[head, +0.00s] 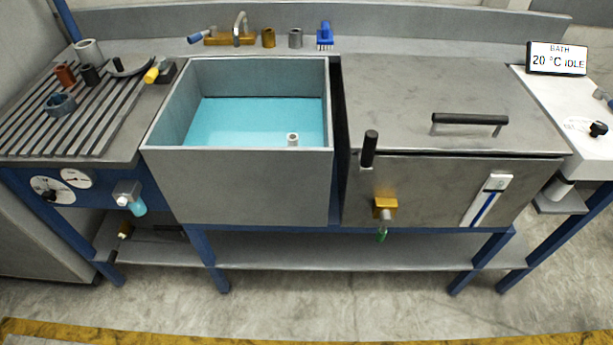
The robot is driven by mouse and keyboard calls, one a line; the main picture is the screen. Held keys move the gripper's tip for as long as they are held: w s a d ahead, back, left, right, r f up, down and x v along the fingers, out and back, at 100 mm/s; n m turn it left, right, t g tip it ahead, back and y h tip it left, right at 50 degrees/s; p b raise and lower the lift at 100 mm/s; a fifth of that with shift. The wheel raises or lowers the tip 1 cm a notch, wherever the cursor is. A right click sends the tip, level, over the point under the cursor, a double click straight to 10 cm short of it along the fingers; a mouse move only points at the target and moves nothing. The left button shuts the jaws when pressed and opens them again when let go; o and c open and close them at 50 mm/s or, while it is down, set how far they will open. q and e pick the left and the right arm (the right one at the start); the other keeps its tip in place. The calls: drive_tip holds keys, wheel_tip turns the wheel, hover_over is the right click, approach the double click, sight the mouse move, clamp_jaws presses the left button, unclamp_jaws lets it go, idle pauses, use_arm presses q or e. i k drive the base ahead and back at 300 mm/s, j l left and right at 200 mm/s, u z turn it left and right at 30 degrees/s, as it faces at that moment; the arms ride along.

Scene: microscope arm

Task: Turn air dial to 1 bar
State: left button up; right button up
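On the blue front panel at the far left sit two round white dial faces. The left dial (40,184) has a black knob (49,195) at its lower part; its marks are too small to read. The right one is a gauge (77,178) with a thin needle; I cannot read its value. Which scale belongs to the air supply is not legible. Neither of my grippers is in view.
A small nozzle with a blue cup (137,207) is right of the dials. A slatted drain board (110,112) holds several parts. A sink (240,185) and lidded bath (430,100) follow. Another black knob (598,129) is far right; a display (557,58) reads "BATH 20 °C IDLE".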

sight(50, 197)
drive_tip(key=k+j, duration=0.1)
drive_tip(key=k+u, duration=0.1)
drive_tip(key=u, duration=1.5)
